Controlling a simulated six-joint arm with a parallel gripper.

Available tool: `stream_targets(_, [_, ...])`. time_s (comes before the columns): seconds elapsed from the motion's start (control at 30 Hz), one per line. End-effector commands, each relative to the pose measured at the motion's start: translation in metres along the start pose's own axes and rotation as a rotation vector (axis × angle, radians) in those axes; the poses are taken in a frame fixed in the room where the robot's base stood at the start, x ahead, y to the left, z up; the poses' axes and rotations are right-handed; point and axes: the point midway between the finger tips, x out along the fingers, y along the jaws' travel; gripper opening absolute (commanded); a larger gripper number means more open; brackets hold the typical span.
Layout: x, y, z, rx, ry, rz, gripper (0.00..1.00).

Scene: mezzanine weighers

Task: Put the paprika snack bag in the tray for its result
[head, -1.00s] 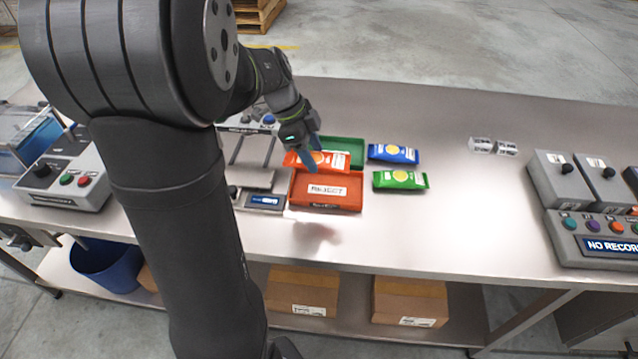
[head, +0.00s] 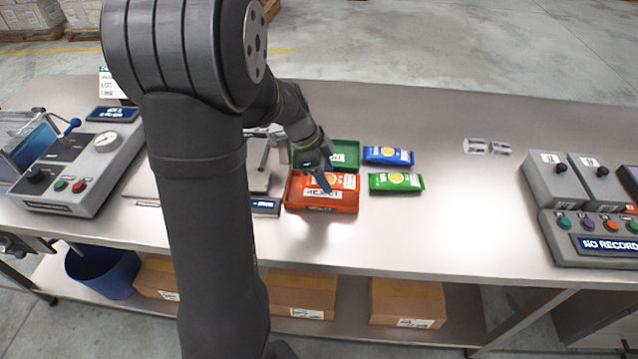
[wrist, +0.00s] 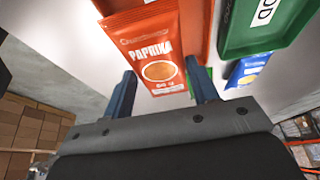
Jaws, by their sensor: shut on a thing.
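The orange paprika snack bag (head: 345,181) is held by my gripper (head: 324,181) over the red tray, overlapping it in the head view. How far it is above the tray floor, I cannot tell. In the wrist view the bag (wrist: 150,52) shows its PAPRIKA front, and my gripper (wrist: 165,85) is shut on its near end.
A blue bag (head: 388,156) and a green bag (head: 396,182) lie right of the trays. A scale-like machine (head: 85,160) stands at left. Control boxes (head: 590,200) stand at right, one reading NO RECORD.

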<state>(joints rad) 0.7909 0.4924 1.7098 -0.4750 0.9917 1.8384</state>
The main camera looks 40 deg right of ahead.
Motion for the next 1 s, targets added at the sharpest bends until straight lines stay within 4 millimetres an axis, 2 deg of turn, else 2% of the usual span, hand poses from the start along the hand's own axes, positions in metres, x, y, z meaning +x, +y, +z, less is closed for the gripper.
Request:
stream_targets(0.1, [0.004,-0.01,0.016,-0.002,0.0,0.0,0.27])
stream_targets(0.27, [0.008,-0.014,0.023,0.0,0.0,0.001,0.27])
stream_targets(0.5, [0.038,-0.013,0.035,0.0,0.0,0.003,0.27])
stream_targets(0.93, [0.046,-0.014,0.038,0.0,0.0,0.0,0.27])
stream_targets(0.97, [0.045,-0.014,0.038,0.001,0.0,-0.001,0.6])
stream_targets(1.0, [0.045,-0.014,0.038,0.001,0.0,-0.001,0.67])
